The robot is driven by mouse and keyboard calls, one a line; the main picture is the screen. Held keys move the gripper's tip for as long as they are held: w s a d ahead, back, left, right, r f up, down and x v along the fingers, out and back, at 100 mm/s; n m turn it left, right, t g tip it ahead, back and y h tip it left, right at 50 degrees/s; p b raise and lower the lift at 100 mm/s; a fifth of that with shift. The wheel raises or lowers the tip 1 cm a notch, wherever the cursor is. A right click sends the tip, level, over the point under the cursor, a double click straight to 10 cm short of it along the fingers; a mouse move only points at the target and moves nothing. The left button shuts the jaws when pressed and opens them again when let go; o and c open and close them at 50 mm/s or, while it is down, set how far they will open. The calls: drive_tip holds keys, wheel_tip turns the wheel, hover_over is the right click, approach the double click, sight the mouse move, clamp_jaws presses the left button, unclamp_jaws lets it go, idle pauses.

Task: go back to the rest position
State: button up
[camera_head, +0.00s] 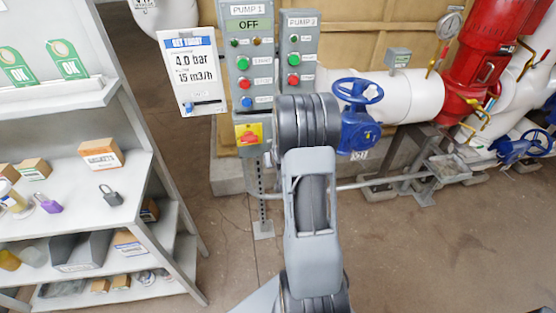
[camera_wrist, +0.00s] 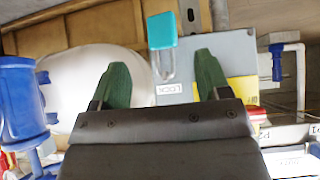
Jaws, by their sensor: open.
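My gripper (camera_wrist: 161,72) is open in the wrist view, its two green fingertips spread wide and nothing between them in its hold. A teal padlock (camera_wrist: 162,30) with a grey shackle shows just beyond the fingertips, in front of a grey box (camera_wrist: 228,50) with a LOCK label. The fingers look apart from the padlock. In the head view my arm stands in the middle and hides the gripper and the padlock.
Pump panels (camera_head: 250,50) stand behind my arm, with a reading board (camera_head: 190,72) to their left. A blue valve wheel (camera_head: 358,90) and white pipe (camera_head: 405,97) are to the right. A shelf (camera_head: 85,185) fills the left. Floor (camera_head: 430,250) at lower right is clear.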

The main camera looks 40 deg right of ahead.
drive_tip(key=s+a+r+g+y, duration=0.1)
drive_tip(key=s+a+r+g, duration=0.1)
drive_tip(key=s+a+g, duration=0.3)
drive_tip(key=s+a+r+y, duration=0.1)
drive_tip(key=s+a+r, duration=0.15)
drive_tip(key=s, duration=0.45)
drive_tip(key=s+a+r+n+y, duration=0.1)
drive_tip(key=s+a+r+n, duration=0.1)
drive_tip(key=s+a+r, duration=0.2)
drive_tip(key=s+a+r+n, duration=0.3)
drive_tip(key=a+r, duration=0.6)
drive_tip(key=a, duration=0.4)
drive_tip(key=shift+s+a+r+t+y+p, duration=0.2)
drive_tip(key=shift+s+t+y+p, duration=0.2)
drive_tip(key=shift+s, duration=0.3)
drive_tip(key=shift+c, duration=0.5)
